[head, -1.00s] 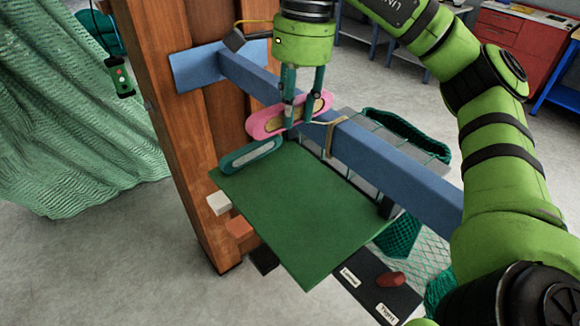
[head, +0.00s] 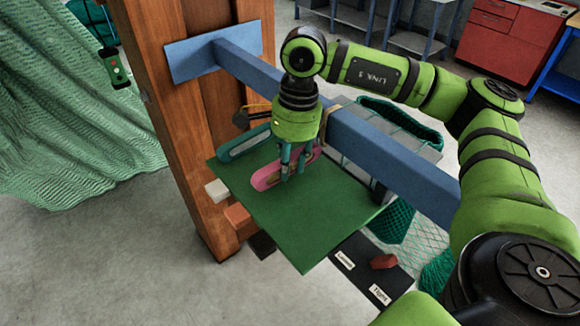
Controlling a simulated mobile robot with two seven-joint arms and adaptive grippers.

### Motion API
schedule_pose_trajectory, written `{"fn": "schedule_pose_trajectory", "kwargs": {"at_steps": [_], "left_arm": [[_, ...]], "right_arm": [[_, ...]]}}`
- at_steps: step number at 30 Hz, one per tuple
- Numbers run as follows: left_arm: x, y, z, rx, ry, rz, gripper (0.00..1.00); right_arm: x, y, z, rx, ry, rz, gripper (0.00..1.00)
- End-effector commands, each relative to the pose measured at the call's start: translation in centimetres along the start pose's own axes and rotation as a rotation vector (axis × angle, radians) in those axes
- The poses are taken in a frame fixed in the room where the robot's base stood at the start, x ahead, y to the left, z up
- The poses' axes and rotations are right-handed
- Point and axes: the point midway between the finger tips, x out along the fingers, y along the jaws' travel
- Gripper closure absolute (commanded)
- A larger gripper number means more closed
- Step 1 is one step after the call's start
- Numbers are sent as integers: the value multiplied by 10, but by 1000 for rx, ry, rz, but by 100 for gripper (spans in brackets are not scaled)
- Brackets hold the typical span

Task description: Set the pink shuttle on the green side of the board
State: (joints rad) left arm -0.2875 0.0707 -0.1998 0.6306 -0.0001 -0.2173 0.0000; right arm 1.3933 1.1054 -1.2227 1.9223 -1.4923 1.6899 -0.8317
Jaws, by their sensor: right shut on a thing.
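The pink shuttle (head: 267,179) has a pale tan middle and is at the upper part of the green side of the board (head: 305,228). My right gripper (head: 291,177) points down and is shut on the pink shuttle near its middle. The gripper hides part of the shuttle. The shuttle looks on or just above the green surface; I cannot tell if it touches. A teal shuttle (head: 240,143) with a grey middle lies at the board's far left edge, apart from the pink one. My left gripper is not in view.
A blue beam (head: 400,160) runs from the wooden post (head: 165,100) along the board's far right side. A dark labelled panel (head: 350,262) with a red piece (head: 384,261) lies below the front edge. Green netting (head: 60,130) hangs at left. The board's front half is bare.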

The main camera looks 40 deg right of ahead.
Motion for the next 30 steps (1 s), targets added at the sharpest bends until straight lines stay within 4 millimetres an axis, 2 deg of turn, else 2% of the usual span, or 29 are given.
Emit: {"fn": "schedule_pose_trajectory", "kwargs": {"at_steps": [6, 18, 19, 20, 21, 30], "left_arm": [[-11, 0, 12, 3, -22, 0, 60], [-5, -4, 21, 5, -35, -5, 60], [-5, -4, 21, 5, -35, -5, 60], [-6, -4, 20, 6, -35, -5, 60], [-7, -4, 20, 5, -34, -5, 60], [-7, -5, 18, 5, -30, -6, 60]], "right_arm": [[26, 1, -3, 0, 1, 2, 100], [33, 0, -4, 0, 0, 0, 100], [33, 0, -4, 0, 0, 1, 65], [32, 0, -4, 0, 0, 0, 53], [31, 0, -4, 0, 0, 1, 45], [31, 0, -4, 0, 0, 1, 45]]}}
